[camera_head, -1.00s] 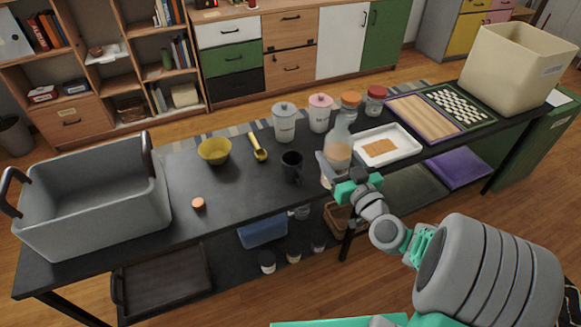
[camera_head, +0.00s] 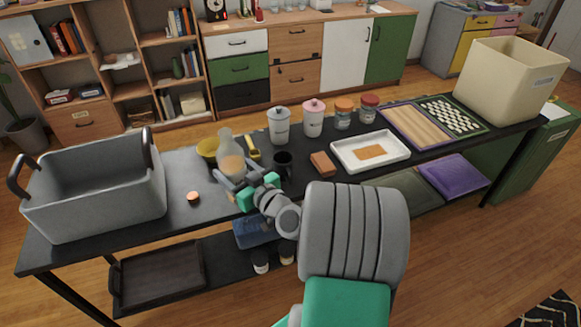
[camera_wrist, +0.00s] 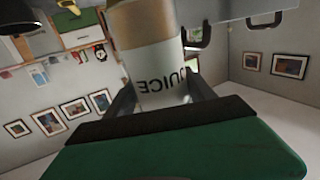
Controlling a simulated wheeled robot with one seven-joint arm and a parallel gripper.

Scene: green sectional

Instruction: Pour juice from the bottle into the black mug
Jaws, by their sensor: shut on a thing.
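The juice bottle (camera_head: 230,152) is clear, with an orange-tan filling and no lid visible on its narrow top. My gripper (camera_head: 238,184) is shut on it and holds it about upright at the table's front, left of the mug. In the wrist view the bottle (camera_wrist: 150,35) stands between the fingers (camera_wrist: 163,100), with a white "JUICE" label upside down. The black mug (camera_head: 283,165) stands upright on the dark table, just right of the bottle and apart from it. The inside of the mug is too dark to read.
A grey basket (camera_head: 95,195) stands at left, a small orange disc (camera_head: 193,197) beside it. A yellow bowl (camera_head: 206,148) is partly hidden behind the bottle. A brown block (camera_head: 322,164), white tray (camera_head: 345,153), canisters (camera_head: 279,127) and jars (camera_head: 343,115) stand right and behind.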

